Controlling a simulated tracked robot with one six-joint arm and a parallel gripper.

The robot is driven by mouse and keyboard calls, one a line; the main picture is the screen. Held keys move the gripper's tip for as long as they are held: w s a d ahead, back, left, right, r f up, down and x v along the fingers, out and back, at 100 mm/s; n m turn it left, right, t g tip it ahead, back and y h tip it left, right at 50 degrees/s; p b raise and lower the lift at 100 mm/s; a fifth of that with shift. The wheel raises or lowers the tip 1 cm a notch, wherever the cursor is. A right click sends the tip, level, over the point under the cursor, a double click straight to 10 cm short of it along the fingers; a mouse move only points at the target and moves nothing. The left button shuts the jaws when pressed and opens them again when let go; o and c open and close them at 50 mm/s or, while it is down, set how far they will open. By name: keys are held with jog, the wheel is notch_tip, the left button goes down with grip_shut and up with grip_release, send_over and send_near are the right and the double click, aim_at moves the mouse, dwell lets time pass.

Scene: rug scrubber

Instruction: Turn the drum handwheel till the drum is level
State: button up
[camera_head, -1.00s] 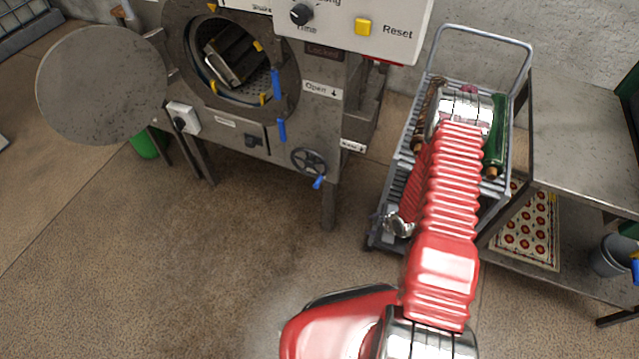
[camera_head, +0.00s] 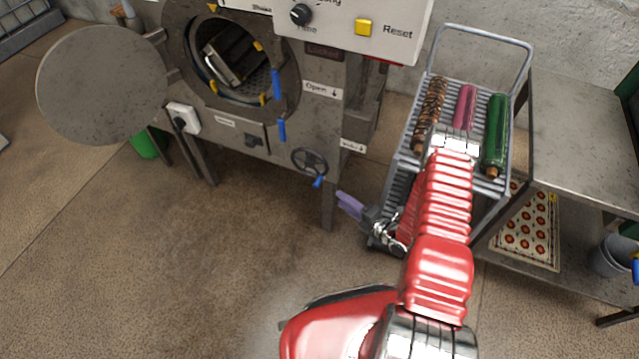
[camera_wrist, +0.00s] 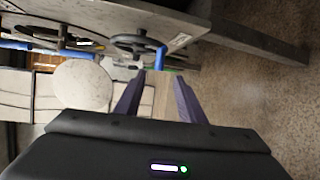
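The drum handwheel (camera_head: 309,161) is a dark spoked wheel on the machine's lower front, with a blue handle (camera_head: 318,182) at its rim. In the wrist view the handwheel (camera_wrist: 137,42) is ahead of my gripper (camera_wrist: 158,76), with its blue handle (camera_wrist: 160,58) near the gap between my fingers. My purple-grey fingers are apart with nothing between them. In the head view my gripper (camera_head: 347,203) is right of and below the wheel, apart from it. The perforated drum (camera_head: 257,87) shows through the round opening; a grey piece inside looks tilted.
The round door (camera_head: 101,86) stands open at left. A cart (camera_head: 480,37) with several rolls stands right of the machine, behind my arm. A metal table (camera_head: 575,120) is further right. A machine leg (camera_head: 328,212) stands near my gripper. The floor in front is clear.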

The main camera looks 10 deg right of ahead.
aim_at(318, 184)
jog(key=shift+w, duration=0.1)
jog(key=x, duration=1.3)
jog(key=shift+w+a+f, duration=0.2)
jog(key=shift+a, duration=0.05)
jog(key=shift+c, duration=0.6)
grip_shut()
jog(key=shift+d, duration=0.25)
jog(key=shift+a, duration=0.2)
